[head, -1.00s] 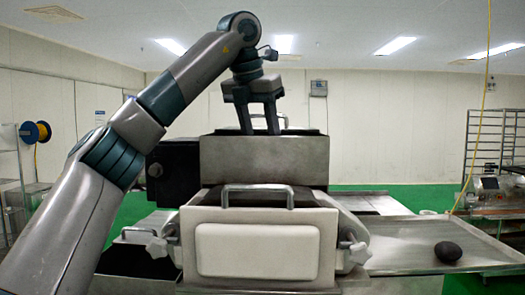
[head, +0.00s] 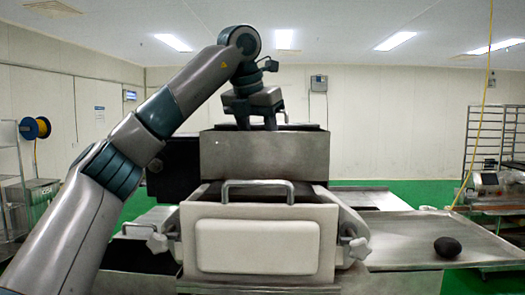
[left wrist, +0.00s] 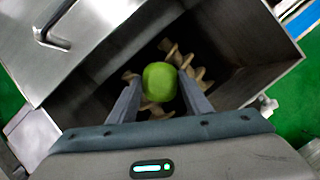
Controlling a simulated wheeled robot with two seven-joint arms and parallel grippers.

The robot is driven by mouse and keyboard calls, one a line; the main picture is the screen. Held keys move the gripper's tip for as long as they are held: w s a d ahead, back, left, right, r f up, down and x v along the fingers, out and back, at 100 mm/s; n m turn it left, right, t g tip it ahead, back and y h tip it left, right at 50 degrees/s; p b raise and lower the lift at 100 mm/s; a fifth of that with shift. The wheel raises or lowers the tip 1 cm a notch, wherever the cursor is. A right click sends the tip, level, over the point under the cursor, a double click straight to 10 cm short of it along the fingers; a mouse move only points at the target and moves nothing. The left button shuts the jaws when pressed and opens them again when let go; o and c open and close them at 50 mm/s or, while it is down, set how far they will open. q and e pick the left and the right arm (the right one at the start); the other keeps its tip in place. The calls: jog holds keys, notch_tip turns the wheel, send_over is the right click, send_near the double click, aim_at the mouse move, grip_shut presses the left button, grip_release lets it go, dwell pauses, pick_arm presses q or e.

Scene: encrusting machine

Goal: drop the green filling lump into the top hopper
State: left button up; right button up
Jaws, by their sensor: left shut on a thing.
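The green filling lump (left wrist: 160,82) is held between the two fingers of my left gripper (left wrist: 155,95) in the left wrist view. Below it is the top hopper (left wrist: 240,45), a steel box with tan screw-shaped augers (left wrist: 185,65) at its bottom. In the head view the top hopper (head: 265,158) stands upright at the back centre of the machine. My left gripper (head: 257,127) points down over it, its fingertips at or behind the front rim. The lump is hidden there. My right gripper is not in view.
A lower white-fronted hopper (head: 257,247) with a metal handle (head: 258,184) stands in front. A dark lump (head: 447,247) lies on the steel tray (head: 400,235) at right. A wire rack (head: 495,130) stands at the far right.

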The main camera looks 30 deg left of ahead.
pick_arm(q)
jog(key=shift+f, duration=0.1)
jog(key=o, duration=1.2)
jog(key=shift+r+p, duration=0.4)
jog(key=shift+r, duration=0.15)
jog(key=shift+s+r, duration=0.25)
jog(key=shift+r, duration=0.25)
jog(key=shift+b+v, duration=0.9)
jog(key=shift+v, duration=4.65)
